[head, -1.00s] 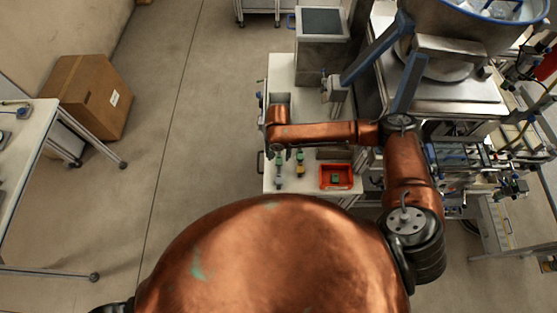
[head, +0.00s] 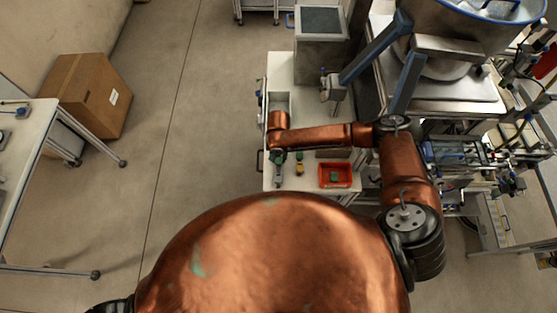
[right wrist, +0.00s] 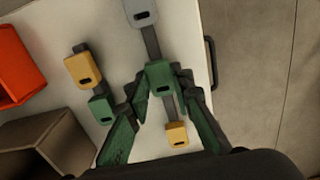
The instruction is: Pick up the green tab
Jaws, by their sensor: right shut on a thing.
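The green tab (right wrist: 160,78) has a dark slot and sits on a dark strip between a grey tab (right wrist: 140,12) and a yellow tab (right wrist: 176,135) in the right wrist view. My right gripper (right wrist: 158,88) is shut on this green tab, with a fingertip at each side. In the head view my right gripper (head: 278,157) is small and low over the white table, and hides most of that tab. A second strip beside it carries a yellow tab (right wrist: 83,68) and another green tab (right wrist: 100,108). My left gripper is not in view.
A red bin (head: 321,185) with a green piece inside stands right of the strips. A brown-grey box (right wrist: 35,140) lies near the bin. A metal tray (head: 285,100) is farther back on the white table (head: 283,66). Machinery crowds the right; open floor lies left.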

